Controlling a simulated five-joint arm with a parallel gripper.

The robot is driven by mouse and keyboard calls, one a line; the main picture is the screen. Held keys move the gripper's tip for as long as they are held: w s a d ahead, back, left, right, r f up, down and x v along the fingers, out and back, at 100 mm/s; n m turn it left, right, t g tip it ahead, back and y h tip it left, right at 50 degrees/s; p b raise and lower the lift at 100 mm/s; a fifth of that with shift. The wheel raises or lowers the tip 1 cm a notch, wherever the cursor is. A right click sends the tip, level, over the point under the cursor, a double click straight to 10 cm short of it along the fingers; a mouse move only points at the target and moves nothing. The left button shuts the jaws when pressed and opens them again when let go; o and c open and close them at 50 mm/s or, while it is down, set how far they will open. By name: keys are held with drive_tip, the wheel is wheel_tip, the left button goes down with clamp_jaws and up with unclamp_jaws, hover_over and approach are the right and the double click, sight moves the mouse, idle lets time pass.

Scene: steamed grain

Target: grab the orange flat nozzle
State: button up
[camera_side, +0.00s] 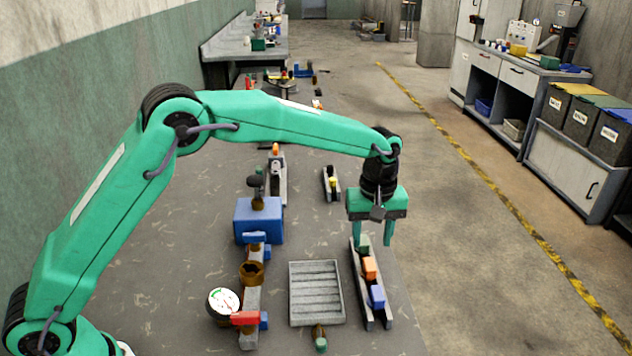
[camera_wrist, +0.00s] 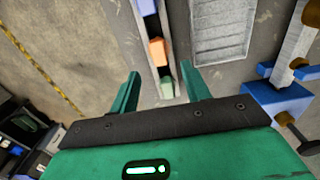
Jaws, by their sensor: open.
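The orange flat nozzle (camera_side: 369,267) sits in a narrow dark rack (camera_side: 354,284), between a green piece (camera_side: 364,249) and a blue piece (camera_side: 376,296). In the wrist view the orange nozzle (camera_wrist: 157,51) lies beyond my fingertips, with the green piece (camera_wrist: 167,88) nearer to me. My gripper (camera_side: 374,240) is open and empty, pointing down above the far end of the rack. In the wrist view its two fingers (camera_wrist: 162,82) stand apart on either side of the rack's near end. I cannot tell exactly how high the fingertips are.
A grey ribbed tray (camera_side: 293,292) lies left of the rack. A blue block with pipe fittings (camera_side: 258,222), a gauge (camera_side: 223,302) and a red piece (camera_side: 244,318) stand further left. Another small rack (camera_side: 327,186) lies behind. The table edge is close on the right.

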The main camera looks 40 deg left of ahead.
sight(370, 263)
drive_tip(key=shift+f, duration=1.15)
drive_tip(key=shift+w+f, duration=0.1)
drive_tip(key=shift+f, duration=2.5)
clamp_jaws()
